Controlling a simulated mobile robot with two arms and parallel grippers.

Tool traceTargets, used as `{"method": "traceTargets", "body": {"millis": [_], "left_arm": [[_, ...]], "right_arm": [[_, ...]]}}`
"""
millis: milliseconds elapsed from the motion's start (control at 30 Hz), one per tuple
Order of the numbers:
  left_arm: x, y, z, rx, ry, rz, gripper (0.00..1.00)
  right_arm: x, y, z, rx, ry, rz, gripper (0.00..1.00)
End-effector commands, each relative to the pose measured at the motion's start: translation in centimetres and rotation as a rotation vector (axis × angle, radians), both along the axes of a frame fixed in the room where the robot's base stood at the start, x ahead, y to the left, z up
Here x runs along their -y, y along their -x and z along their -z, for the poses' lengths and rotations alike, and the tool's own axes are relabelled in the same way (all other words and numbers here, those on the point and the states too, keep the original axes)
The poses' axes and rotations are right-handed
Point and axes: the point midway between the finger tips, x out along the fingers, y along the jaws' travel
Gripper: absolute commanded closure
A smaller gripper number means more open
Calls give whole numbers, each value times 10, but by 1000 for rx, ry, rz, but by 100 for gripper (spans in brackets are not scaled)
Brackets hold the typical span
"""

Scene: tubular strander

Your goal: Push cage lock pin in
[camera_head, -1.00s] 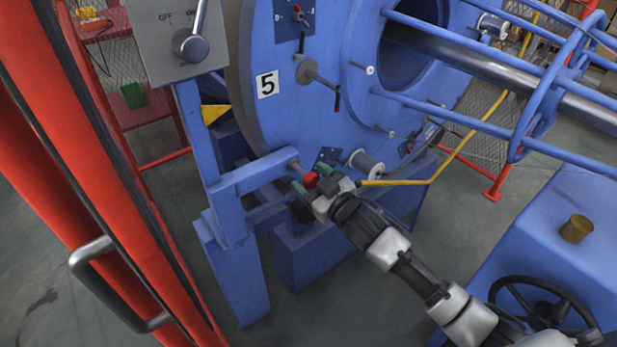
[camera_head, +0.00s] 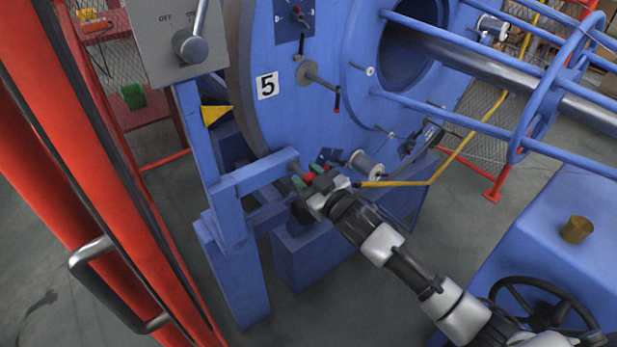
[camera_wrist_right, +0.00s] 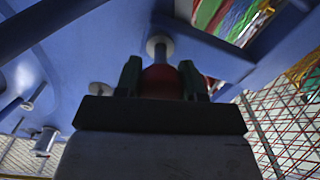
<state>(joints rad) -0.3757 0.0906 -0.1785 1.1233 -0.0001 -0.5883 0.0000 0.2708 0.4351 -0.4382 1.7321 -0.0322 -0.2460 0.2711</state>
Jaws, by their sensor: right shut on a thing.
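The cage lock pin has a red ball knob (camera_head: 309,177) and a grey shaft (camera_head: 294,166) at the blue frame beside the big blue disc. My right gripper (camera_head: 307,176) is shut on the red knob, with a green fingertip on each side of it. In the right wrist view the red knob (camera_wrist_right: 160,82) sits between the two dark green fingers (camera_wrist_right: 160,78), and the pin's shaft (camera_wrist_right: 158,48) runs on beyond it. How deep the pin sits cannot be told. My left gripper is not in view.
The blue disc (camera_head: 310,130) marked 5 carries bobbins and small levers. A grey switch box (camera_head: 165,45) with a lever stands above left. A red door post with a handle (camera_head: 105,290) fills the left. A blue housing with a handwheel (camera_head: 540,305) is at lower right.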

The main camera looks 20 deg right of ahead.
Motion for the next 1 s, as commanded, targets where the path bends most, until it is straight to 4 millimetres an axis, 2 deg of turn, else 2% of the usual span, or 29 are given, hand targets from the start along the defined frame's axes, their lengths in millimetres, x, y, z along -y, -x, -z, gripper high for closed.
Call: {"method": "traceTargets", "body": {"millis": [233, 567, 600, 700, 733, 1000], "left_arm": [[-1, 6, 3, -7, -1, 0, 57], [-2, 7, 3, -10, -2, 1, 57], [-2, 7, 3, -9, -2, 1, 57], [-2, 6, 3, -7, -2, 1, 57], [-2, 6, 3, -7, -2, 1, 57], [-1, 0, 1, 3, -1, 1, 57]], "right_arm": [[-10, -28, -1, 0, -2, 1, 100], [-11, -31, -1, 2, -2, 0, 100], [-11, -31, -1, 2, -1, 0, 55], [-11, -31, -1, 2, -1, 0, 40], [-11, -30, -1, 1, 0, 1, 35], [-11, -30, 0, 1, 0, 0, 35]]}}
